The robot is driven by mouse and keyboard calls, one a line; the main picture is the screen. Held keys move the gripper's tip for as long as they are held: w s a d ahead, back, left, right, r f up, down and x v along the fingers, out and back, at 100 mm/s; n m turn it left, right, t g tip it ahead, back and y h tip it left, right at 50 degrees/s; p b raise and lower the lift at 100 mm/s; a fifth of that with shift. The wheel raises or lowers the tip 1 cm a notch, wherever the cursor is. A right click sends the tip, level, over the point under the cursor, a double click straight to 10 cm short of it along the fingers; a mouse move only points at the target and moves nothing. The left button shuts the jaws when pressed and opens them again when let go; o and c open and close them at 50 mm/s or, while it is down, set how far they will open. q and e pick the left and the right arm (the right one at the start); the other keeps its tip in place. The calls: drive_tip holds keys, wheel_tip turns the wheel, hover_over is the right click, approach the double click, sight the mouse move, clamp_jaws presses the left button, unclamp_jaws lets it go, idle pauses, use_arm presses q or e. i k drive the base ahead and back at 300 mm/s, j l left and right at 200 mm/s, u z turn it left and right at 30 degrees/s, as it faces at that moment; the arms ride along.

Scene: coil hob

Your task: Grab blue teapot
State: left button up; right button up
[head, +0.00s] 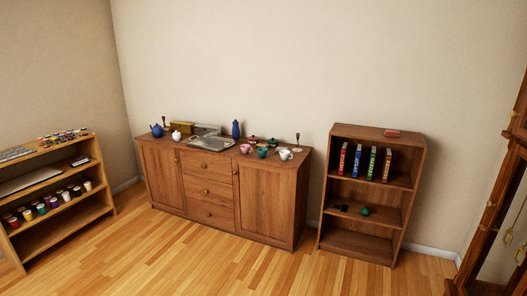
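A small blue teapot (157,131) stands upright at the left end of the top of a wooden sideboard (208,174) against the back wall. A white teapot (176,136) stands just right of it, nearer the front edge. A tall blue vessel (236,130) stands near the middle of the sideboard top, at the back. Neither of my grippers shows in the head view. The sideboard is some way off across the floor.
A silver tray (212,144), several cups and a candlestick (298,141) share the sideboard top. A low shelf with paint jars (42,208) stands at left. A bookcase (360,243) with several books stands right. A wooden-framed case (507,180) is far right. The foreground floor (230,268) is clear.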

sight(157, 131)
drive_tip(key=i+j+u, duration=0.25)
drive_tip(key=i, duration=0.15)
drive_tip(key=i+j+u, duration=0.2)
drive_tip(key=i, duration=0.2)
drive_tip(key=i+j+u, duration=0.1)
drive_tip(key=i+u, duration=0.15)
drive_tip(key=i, duration=0.2)
drive_tip(key=i+u, duration=0.2)
drive_tip(key=i, duration=0.4)
drive_tip(key=i+u, duration=0.15)
drive_tip(key=i, duration=0.5)
drive_tip(key=i+l+u, duration=0.2)
drive_tip(key=i, duration=0.4)
drive_tip(key=i+l+u, duration=0.15)
drive_tip(key=i, duration=0.45)
drive_tip(key=i+z, duration=0.15)
drive_tip(key=i, duration=0.5)
drive_tip(key=i+j+z, duration=0.15)
drive_tip(key=i, duration=0.45)
drive_tip(key=i+l+z, duration=0.15)
drive_tip(key=i+z, duration=0.6)
drive_tip(key=i, duration=0.15)
drive_tip(key=i+j+z, duration=0.2)
drive_tip(key=i+z, duration=0.2)
drive_tip(key=i, duration=0.1)
